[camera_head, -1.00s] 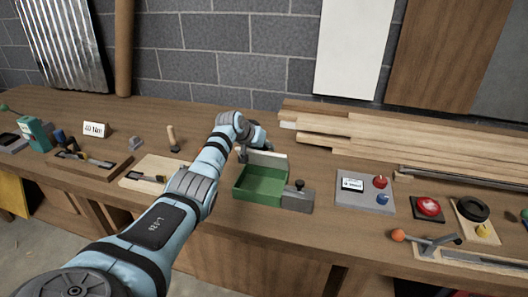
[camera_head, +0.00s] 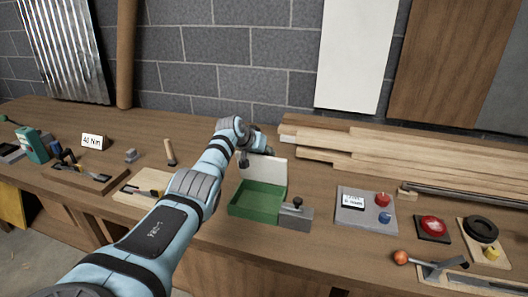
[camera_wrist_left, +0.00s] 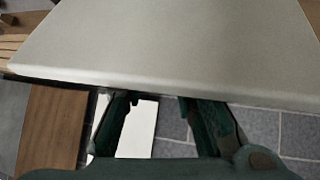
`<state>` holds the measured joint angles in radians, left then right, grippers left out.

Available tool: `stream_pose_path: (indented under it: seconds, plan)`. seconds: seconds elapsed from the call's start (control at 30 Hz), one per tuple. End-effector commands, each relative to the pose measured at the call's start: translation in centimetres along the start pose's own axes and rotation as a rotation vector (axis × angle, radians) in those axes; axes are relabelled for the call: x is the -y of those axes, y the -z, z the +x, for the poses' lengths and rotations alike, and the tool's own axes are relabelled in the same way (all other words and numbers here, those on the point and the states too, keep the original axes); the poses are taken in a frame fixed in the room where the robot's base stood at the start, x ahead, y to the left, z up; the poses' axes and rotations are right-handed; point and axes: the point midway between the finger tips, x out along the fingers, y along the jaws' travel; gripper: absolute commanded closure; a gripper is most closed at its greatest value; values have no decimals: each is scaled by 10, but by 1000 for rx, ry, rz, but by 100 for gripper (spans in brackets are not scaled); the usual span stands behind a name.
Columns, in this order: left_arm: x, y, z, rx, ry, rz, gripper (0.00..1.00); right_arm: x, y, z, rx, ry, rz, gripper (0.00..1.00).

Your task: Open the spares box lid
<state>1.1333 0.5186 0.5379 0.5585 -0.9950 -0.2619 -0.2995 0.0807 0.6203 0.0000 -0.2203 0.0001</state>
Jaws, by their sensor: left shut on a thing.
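The spares box is a green open tray (camera_head: 257,211) on the workbench, and its interior shows empty. Its pale grey-white lid (camera_head: 268,172) stands raised at the back of the box, roughly upright. My left gripper (camera_head: 245,158) is at the upper left edge of the lid, shut on it. In the left wrist view the lid (camera_wrist_left: 165,45) fills the upper part, with the left gripper's fingers (camera_wrist_left: 158,100) meeting its near edge. The exact contact of the fingertips is partly hidden by the lid. My right gripper is in neither view.
A grey block with a black knob (camera_head: 296,215) stands right against the box. A button panel (camera_head: 352,218) is further right. Stacked planks (camera_head: 400,160) lie behind to the right. A wooden-handled tool (camera_head: 170,152) lies left of my arm.

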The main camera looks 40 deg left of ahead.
Motion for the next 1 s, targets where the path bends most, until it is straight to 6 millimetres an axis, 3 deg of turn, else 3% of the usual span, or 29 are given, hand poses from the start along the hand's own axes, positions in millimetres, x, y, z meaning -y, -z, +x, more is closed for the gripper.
stream_pose_path:
  seconds: [0.87,0.9,1.0]
  plan:
    - [2,-11,3,24,0,-6,100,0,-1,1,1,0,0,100]
    - [2,-11,3,24,0,-6,68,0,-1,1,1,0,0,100]
    - [2,-9,2,19,0,-5,52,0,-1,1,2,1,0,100]
